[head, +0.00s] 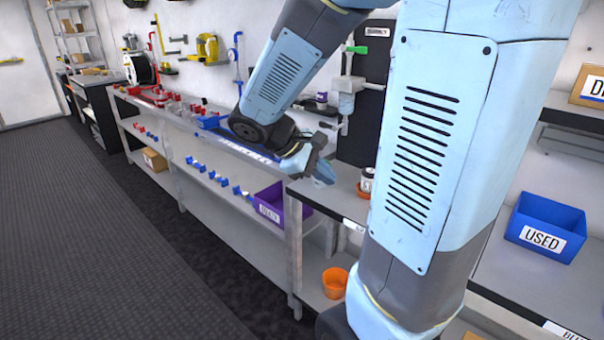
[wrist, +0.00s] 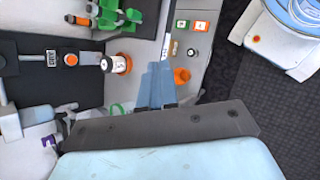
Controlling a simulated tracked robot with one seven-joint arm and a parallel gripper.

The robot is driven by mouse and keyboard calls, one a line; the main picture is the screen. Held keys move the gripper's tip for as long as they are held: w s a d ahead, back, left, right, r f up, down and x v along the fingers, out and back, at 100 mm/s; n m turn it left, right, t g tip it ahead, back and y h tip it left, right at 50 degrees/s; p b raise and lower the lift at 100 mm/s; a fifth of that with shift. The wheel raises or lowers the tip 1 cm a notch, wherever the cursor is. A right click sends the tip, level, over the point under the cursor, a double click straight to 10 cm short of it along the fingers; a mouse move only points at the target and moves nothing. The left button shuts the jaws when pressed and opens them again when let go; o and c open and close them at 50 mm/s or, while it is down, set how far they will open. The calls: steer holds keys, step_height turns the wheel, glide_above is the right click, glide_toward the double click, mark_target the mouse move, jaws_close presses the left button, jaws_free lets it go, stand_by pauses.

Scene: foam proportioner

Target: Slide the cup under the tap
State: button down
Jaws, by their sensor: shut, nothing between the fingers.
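My gripper (head: 324,173) is shut and empty, over the front edge of the grey bench. Its blue fingers also show in the wrist view (wrist: 158,80). A small white cup-like container (head: 367,176) with a dark top and an orange base stands on the bench, to the right of my gripper and apart from it. In the wrist view this container (wrist: 117,64) is left of the fingers. The grey tap fixture (head: 347,86) with a green handle is on a black panel behind the bench. Its outlet is hard to make out.
An orange cup (head: 335,282) stands on the lower shelf. A purple bin (head: 270,208) is left of the bench front. A blue bin marked USED (head: 545,228) is at the right. My arm hides part of the bench. The floor at the left is clear.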

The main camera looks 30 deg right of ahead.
steer(key=w+a+f+n+t+h, duration=0.1)
steer(key=w+f+n+t+h, duration=0.3)
steer(key=w+f+n, duration=0.55)
steer(key=w+a+f+n+t+h, duration=0.1)
steer(key=w+f+n+t+h, duration=0.5)
steer(key=w, duration=0.6)
steer(key=w+d, duration=0.1)
steer(key=d, duration=0.3)
steer(key=w+d+g+y, duration=0.1)
steer(key=w+d, duration=0.1)
steer(key=d, duration=0.2)
steer(key=w+d+y, duration=0.1)
steer(key=w+d, duration=0.1)
steer(key=d, duration=0.3)
steer(key=shift+f+n, duration=0.2)
steer(key=shift+n, duration=0.05)
steer(key=shift+d, duration=0.1)
